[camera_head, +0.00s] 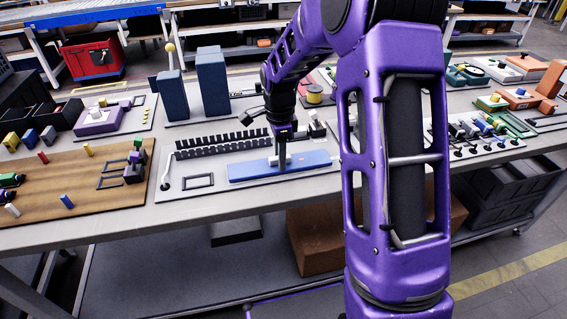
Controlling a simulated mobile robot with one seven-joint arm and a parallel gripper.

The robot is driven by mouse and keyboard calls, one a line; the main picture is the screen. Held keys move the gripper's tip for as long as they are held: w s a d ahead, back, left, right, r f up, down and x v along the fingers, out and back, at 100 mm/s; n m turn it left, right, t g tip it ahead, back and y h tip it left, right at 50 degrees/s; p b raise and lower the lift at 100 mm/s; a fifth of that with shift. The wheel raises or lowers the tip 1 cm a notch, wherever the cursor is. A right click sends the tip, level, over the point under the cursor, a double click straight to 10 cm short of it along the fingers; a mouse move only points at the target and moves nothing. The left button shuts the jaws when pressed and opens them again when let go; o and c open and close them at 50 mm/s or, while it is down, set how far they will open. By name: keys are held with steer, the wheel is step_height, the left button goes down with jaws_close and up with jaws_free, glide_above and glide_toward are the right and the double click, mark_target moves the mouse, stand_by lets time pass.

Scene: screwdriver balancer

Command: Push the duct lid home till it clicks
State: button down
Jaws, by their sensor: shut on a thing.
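The duct lid, a long flat blue strip (252,170), lies or is held just above the light panel in front of the duct. The slotted black duct (222,145) runs behind it, with a row of upright teeth. The lid is apart from the duct's teeth in this view. My gripper (282,164) points down at the middle of the lid and is shut on it. The fingertips are small here, and the exact grip is hard to see. I cannot tell whether the lid touches the panel.
My arm hides part of the bench to the right of the lid. Dark blue blocks (212,85) stand behind the duct. A wooden board (85,190) with small parts lies left, and a connector panel (475,135) lies right. The bench's front strip is clear.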

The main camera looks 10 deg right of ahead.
steer(key=shift+w+d+r+p, duration=0.1)
steer(key=shift+w+r+p, duration=0.1)
steer(key=shift+p, duration=0.65)
steer(key=shift+r+p, duration=1.8)
steer(key=shift+r, duration=0.95)
